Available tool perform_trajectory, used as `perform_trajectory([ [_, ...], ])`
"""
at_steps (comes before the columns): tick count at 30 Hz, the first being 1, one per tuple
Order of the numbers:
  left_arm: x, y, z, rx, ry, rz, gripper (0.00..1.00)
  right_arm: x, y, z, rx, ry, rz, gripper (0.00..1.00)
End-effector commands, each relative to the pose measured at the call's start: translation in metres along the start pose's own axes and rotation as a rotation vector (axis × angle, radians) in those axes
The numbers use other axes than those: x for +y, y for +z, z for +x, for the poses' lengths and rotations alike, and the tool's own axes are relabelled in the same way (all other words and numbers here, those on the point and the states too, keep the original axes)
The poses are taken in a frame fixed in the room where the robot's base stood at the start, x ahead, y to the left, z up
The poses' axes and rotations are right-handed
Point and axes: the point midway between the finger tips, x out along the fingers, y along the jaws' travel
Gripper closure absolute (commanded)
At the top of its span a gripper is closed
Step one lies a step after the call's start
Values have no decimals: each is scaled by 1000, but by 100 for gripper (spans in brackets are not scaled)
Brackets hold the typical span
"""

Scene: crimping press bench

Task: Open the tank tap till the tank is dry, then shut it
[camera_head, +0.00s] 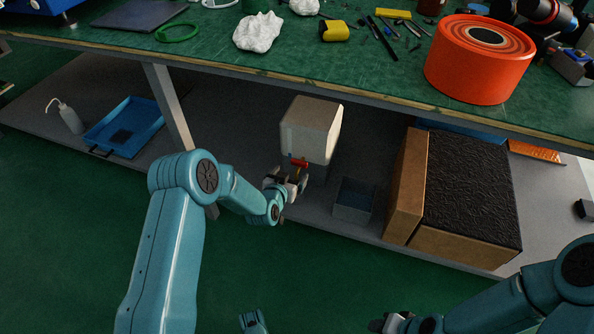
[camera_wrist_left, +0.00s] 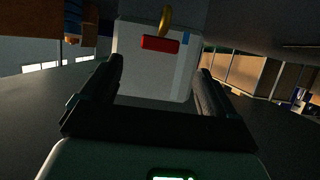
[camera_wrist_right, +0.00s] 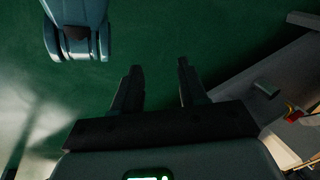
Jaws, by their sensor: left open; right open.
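The pale tank (camera_head: 312,128) stands on the low shelf under the bench; it also shows in the left wrist view (camera_wrist_left: 150,78). Its tap has a red handle (camera_head: 299,163) on the front face. In the left wrist view the handle (camera_wrist_left: 160,44) lies crosswise beside a brass part (camera_wrist_left: 166,18). My left gripper (camera_head: 288,184) is open in front of the tap, and the handle appears ahead, between the finger lines. I see no contact. My right gripper (camera_head: 388,324) is open and empty, low over the green floor. Water level and flow cannot be seen.
A grey open bin (camera_head: 353,199) stands right of the tank, beside a cardboard box (camera_head: 466,244) with a black top. The bench edge (camera_head: 375,94) overhangs the shelf.

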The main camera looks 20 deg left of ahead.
Motion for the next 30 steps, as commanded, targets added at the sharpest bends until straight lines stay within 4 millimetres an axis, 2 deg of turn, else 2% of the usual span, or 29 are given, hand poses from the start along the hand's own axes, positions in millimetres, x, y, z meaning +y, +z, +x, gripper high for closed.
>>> perform_trajectory([
  [1,0,5,15,3,0,0,11,4,-3,11,13,0,-3,57],
  [3,0,6,30,3,1,1,11,6,-8,18,33,-1,-7,57],
  [9,0,3,62,2,2,2,11,10,-20,32,75,-2,-16,57],
  [15,-1,1,74,-1,4,2,11,12,-24,36,91,-3,-20,57],
  [23,0,0,74,-1,4,2,11,12,-25,35,93,-3,-20,57],
  [28,0,0,74,-1,4,2,63,12,-25,35,92,-3,-20,57],
  [29,0,0,74,-1,4,2,67,12,-25,35,92,-3,-20,57],
  [30,0,0,74,-1,4,2,67,12,-25,35,92,-3,-20,57],
])
